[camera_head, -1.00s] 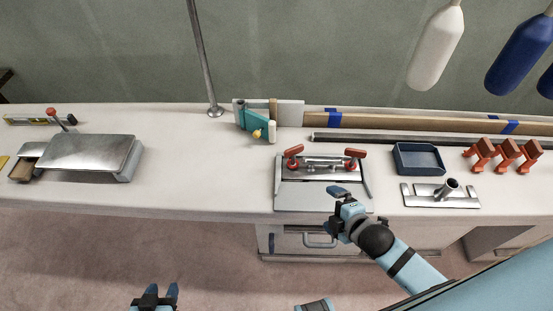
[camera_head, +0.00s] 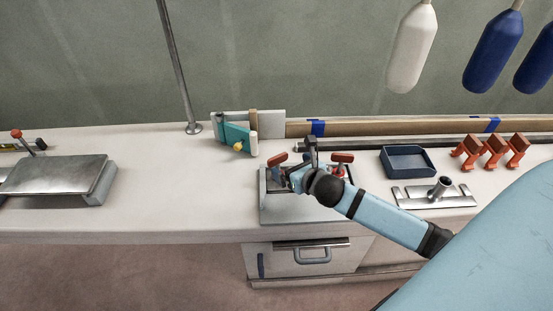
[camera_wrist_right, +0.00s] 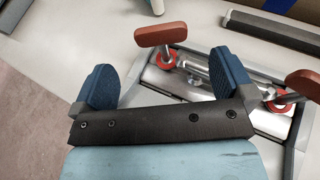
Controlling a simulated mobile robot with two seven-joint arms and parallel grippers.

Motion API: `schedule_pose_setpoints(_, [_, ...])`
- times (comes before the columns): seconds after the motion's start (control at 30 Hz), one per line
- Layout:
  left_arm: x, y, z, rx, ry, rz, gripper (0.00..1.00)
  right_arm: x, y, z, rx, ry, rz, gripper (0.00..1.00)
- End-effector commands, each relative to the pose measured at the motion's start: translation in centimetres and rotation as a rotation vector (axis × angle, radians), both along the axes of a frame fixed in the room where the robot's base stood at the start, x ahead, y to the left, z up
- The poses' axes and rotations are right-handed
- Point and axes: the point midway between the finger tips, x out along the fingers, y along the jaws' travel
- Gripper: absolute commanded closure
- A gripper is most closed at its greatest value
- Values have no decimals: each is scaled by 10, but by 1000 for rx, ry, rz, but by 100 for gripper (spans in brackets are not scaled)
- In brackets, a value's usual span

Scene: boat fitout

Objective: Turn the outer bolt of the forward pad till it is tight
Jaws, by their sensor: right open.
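My right gripper (camera_head: 308,160) is over the metal fixture (camera_head: 285,213) with two red handles on the counter. In the right wrist view my right gripper (camera_wrist_right: 165,80) is open, with two blue fingers apart and nothing between them. Ahead of it are the left red handle (camera_wrist_right: 160,34) and the right red handle (camera_wrist_right: 305,84), each above a red ring. A silver bar assembly (camera_wrist_right: 192,70) lies between them, partly behind the right finger. My arm hides much of the fixture in the head view. I cannot tell which part is the forward pad's outer bolt.
A blue tray (camera_head: 408,172), a silver plate with a post (camera_head: 415,196) and orange clamps (camera_head: 490,150) are to the right. A teal and wood piece (camera_head: 237,136) stands behind left. The counter to the left is clear up to a metal box (camera_head: 60,174).

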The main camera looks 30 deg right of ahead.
Motion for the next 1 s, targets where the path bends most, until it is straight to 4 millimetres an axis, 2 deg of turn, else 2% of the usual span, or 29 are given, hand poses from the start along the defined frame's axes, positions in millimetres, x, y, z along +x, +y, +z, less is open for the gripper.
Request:
schedule_pose_setpoints(0.03, [0, 1, -2, 1, 1, -1, 57, 12, 0, -5, 4, -2, -2, 0])
schedule_pose_setpoints(0.2, [-1, 3, -6, 6, 4, -3, 57, 44, -1, -19, 4, -1, -2, 0])
schedule_pose_setpoints(0.4, [-1, 4, -8, 7, 6, -3, 57, 69, -2, -29, 3, 0, -1, 0])
schedule_pose_setpoints(0.57, [0, 4, -7, 5, 6, -1, 57, 77, -3, -32, 2, 0, 0, 0])
schedule_pose_setpoints(0.83, [0, 0, -6, -7, 7, 7, 57, 78, -3, -33, 3, 1, 1, 0])
schedule_pose_setpoints(0.87, [0, -1, -6, -9, 7, 8, 57, 78, -3, -33, 3, 1, 1, 5])
schedule_pose_setpoints(1.0, [0, -1, -6, -9, 7, 7, 57, 78, -3, -33, 2, 1, 0, 37])
